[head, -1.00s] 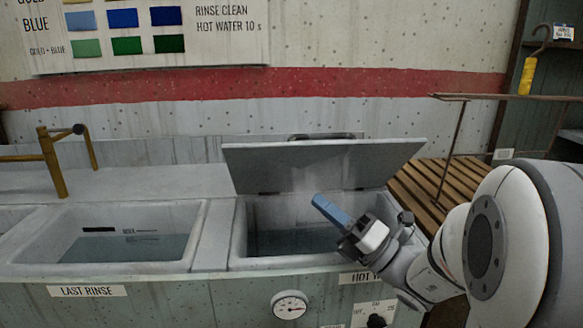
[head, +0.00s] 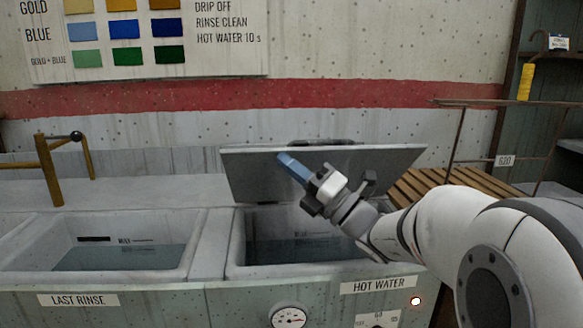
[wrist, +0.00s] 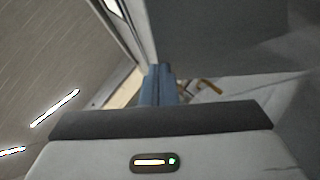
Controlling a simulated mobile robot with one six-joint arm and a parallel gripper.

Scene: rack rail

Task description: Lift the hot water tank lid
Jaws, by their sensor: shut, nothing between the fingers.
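The hot water tank lid (head: 250,180) is a grey hinged panel. It stands raised and tilted at the back of the hot water tank (head: 236,245). Its dark handle (head: 318,142) shows just past its top edge. The tank is open, with dark water inside, above the label HOT WATER. My gripper (head: 284,160) is shut and empty, with blue fingers, in front of the raised lid near its top edge. I cannot tell whether the fingers touch it. In the wrist view the blue fingers (wrist: 158,84) are together beside a large grey surface.
The last rinse basin (head: 120,258) lies to the left, with a brass tap (head: 50,168) behind it. A slatted wooden rack (head: 430,185) stands to the right of the lid.

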